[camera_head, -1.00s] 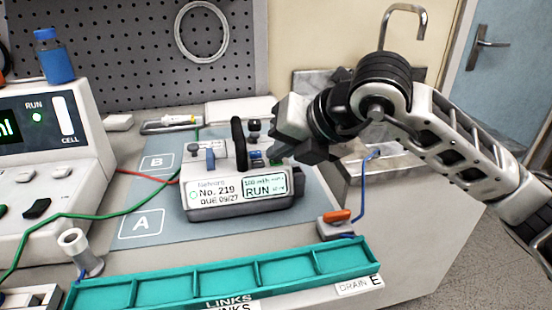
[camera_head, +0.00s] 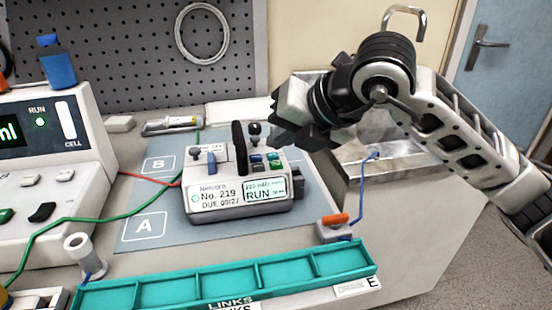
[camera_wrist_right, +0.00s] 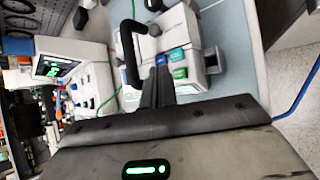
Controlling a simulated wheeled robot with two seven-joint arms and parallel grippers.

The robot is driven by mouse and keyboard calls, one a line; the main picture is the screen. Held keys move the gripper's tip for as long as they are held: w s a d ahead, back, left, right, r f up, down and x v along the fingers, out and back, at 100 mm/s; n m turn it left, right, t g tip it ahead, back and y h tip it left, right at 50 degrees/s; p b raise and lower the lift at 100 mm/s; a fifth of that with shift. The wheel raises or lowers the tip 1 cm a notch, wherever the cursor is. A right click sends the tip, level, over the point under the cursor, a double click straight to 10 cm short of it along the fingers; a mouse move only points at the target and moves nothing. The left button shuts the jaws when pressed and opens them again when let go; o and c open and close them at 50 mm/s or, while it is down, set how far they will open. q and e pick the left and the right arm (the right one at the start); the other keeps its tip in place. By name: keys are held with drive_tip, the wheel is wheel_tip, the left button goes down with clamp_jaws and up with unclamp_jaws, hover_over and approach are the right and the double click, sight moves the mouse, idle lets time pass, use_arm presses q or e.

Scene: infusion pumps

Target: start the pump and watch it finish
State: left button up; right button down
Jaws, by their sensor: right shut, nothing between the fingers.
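The white infusion pump (camera_head: 240,190) stands on the grey-blue mat with its label "No. 219" and "DUE 09/27" facing me. Its small screen (camera_head: 266,191) reads "RUN" with smaller text above. Blue and green buttons (camera_head: 265,160) sit on its top, beside a black handle (camera_head: 239,147). My right gripper (camera_head: 278,140) is just above and right of the pump's top, apart from the buttons as far as I can see. In the right wrist view its closed fingers (camera_wrist_right: 158,88) point towards the pump's buttons (camera_wrist_right: 175,62). My left gripper is out of view.
A white analyser (camera_head: 50,150) with a lit RUN light stands at left. The teal links tray (camera_head: 225,285) lies in front. Red and green lines cross the left side. Mat areas A and B are bare.

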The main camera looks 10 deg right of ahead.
sight(281, 171)
drive_tip(key=shift+r+p, duration=0.9)
drive_tip(key=shift+r, duration=0.95)
drive_tip(key=shift+s+f, duration=0.1)
